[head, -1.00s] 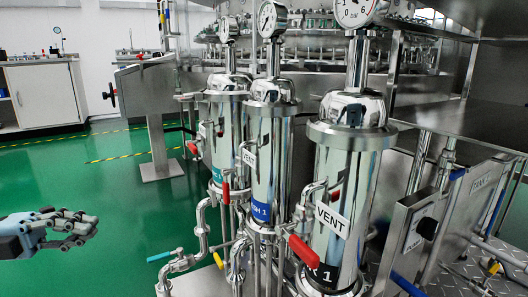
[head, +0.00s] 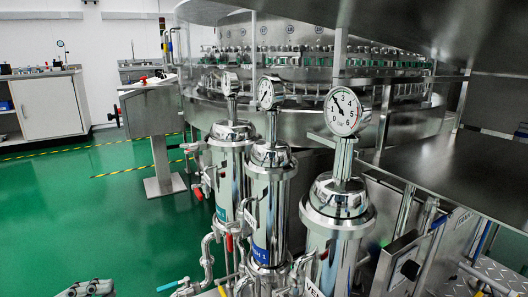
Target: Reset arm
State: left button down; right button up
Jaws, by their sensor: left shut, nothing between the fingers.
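My left gripper (head: 92,288) shows at the bottom left edge of the head view, over the green floor. Only its top part is in frame; the rest is cut off. It is shut and empty, well apart from the machine. My right gripper is not in view.
Steel filter housings (head: 337,205) with pressure gauges (head: 343,111) stand in a row at the centre. A red valve handle (head: 229,242) and a blue one (head: 172,284) stick out. The rotary washer (head: 300,120) is behind. The green floor (head: 80,215) at left is clear.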

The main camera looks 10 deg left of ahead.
pick_arm(q)
jog(key=s+f+n+g+y+p, duration=0.1)
jog(key=s+f+n+y+p, duration=1)
jog(key=s+f+n+y, duration=0.3)
jog(key=s+d+f+n+g, duration=0.1)
jog(key=s+f+n+g, duration=0.1)
jog(key=s, duration=0.7)
jog(key=s+f+n+g+y+p, duration=0.1)
jog(key=s+f+n+g, duration=0.2)
jog(key=s+g, duration=0.3)
jog(key=s+d+f+n+g+p, duration=0.1)
jog(key=s+f+n+g, duration=0.1)
jog(key=s, duration=1.1)
notch_tip(320, 180, down, 2)
jog(key=shift+s+d+f+n+g+y, duration=0.2)
jog(key=shift+d+n+g+y, duration=0.15)
jog(key=shift+g, duration=0.55)
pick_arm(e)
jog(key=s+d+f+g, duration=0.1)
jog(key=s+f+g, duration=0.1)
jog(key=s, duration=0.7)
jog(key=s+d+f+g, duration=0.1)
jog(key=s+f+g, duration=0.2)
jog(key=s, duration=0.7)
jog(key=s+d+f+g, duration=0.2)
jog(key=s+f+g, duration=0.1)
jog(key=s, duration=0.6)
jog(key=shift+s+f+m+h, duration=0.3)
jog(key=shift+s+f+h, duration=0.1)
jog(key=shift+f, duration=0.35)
